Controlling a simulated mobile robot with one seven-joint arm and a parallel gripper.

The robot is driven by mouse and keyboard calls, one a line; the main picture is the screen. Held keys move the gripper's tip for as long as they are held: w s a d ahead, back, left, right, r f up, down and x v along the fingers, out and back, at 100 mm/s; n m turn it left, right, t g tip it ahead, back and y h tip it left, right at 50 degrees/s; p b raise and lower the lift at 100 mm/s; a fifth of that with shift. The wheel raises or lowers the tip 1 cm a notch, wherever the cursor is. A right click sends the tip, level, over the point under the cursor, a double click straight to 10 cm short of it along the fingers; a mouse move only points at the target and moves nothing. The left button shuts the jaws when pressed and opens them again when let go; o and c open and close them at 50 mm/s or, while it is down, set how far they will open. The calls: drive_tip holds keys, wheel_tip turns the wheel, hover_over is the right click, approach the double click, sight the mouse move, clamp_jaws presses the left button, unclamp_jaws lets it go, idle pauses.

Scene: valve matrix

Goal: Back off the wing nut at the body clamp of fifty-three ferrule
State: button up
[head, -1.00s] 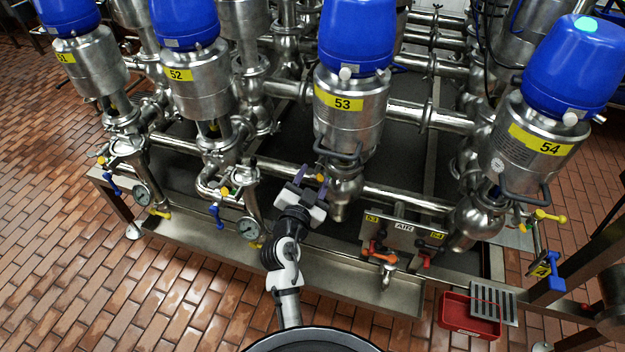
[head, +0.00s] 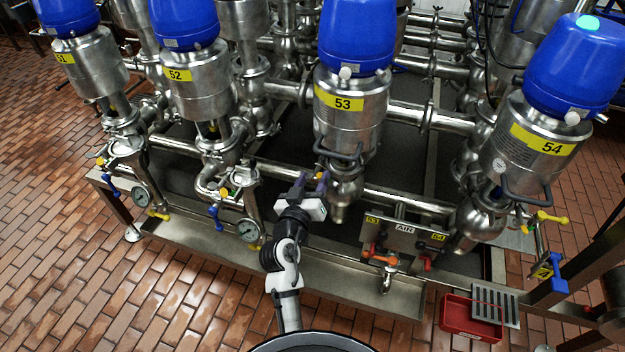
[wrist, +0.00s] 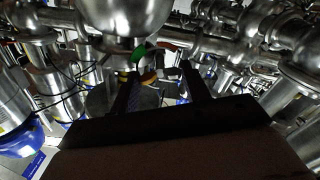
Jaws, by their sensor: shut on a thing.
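Valve 53 (head: 340,112) is a steel cylinder with a blue top and a yellow number label, standing at centre in the head view. Below it is its rounded steel lower body (head: 344,190), with the small yellow-tipped wing nut (head: 320,176) at its left side. My gripper (head: 310,185) reaches up to this spot, with its two fingers on either side of the nut. In the wrist view the fingers close around a small yellow and dark part (wrist: 150,77) under the steel body. The fingers hide much of the nut, so its wing angle is unclear.
Valve 52 (head: 190,82) stands to the left and valve 54 (head: 540,145) to the right. A horizontal steel pipe (head: 390,196) runs just behind my gripper. A red bin (head: 468,318) sits on the brick floor.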

drive_tip(key=n+p, duration=0.1)
drive_tip(key=n, duration=0.2)
drive_tip(key=n+p, duration=0.1)
drive_tip(key=n, duration=0.2)
drive_tip(key=shift+r+n, duration=0.2)
drive_tip(key=shift+n, duration=0.1)
drive_tip(key=n+p, duration=0.2)
drive_tip(key=n, duration=0.4)
drive_tip(key=shift+p, duration=0.4)
drive_tip(key=shift+f, duration=0.1)
drive_tip(key=o, duration=1)
drive_tip(key=shift+s+f, duration=0.1)
drive_tip(key=shift+s, duration=0.05)
